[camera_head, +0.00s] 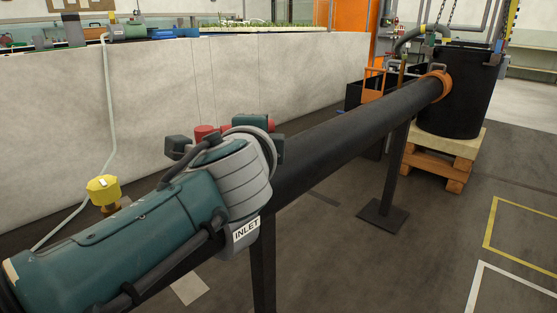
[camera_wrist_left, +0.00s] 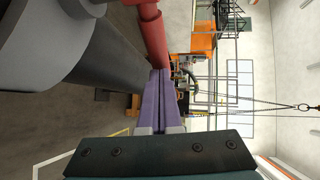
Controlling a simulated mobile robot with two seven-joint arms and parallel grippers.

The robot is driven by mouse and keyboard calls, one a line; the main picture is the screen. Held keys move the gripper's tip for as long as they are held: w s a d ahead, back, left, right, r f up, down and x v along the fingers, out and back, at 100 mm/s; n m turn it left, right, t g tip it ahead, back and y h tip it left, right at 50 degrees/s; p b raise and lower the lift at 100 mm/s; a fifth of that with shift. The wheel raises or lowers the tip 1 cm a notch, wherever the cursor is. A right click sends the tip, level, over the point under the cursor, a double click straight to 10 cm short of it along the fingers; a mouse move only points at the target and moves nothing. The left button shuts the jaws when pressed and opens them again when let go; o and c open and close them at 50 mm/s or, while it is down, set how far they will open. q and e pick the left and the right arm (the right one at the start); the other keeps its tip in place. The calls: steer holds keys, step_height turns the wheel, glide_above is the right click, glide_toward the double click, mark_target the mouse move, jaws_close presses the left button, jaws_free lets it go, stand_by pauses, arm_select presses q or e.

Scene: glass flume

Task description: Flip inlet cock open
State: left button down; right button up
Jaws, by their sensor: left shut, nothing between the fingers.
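The inlet cock's red handle (camera_head: 205,131) shows in the head view just behind my left wrist, above the pipe line. An INLET label (camera_head: 246,230) sits on a grey fitting below the wrist. In the left wrist view the red handle (camera_wrist_left: 152,32) comes down from the top edge and ends at the fingertips. My left gripper (camera_wrist_left: 160,74) is shut and empty, its purple fingers together close beside the handle's end. I cannot tell whether they touch it. In the head view my left arm hides the fingers and most of the cock.
A black pipe (camera_head: 345,133) runs from the cock to a black barrel (camera_head: 455,95) on a wooden pallet (camera_head: 440,160). A post stand (camera_head: 388,185) holds the pipe. A yellow-capped brass fitting (camera_head: 103,190) with a pale hose stands left.

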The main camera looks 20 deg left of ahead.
arm_select(q)
steer(key=shift+w+a+b, duration=0.3)
steer(key=shift+w, duration=0.35)
steer(key=shift+w+a+b, duration=0.35)
steer(key=shift+w, duration=0.25)
steer(key=shift+w+a+b, duration=0.3)
steer(key=shift+w, duration=0.35)
arm_select(e)
steer(key=shift+x, duration=1.3)
steer(key=shift+a, duration=0.1)
arm_select(q)
steer(key=shift+r, duration=0.1)
arm_select(e)
steer(key=shift+r, duration=0.1)
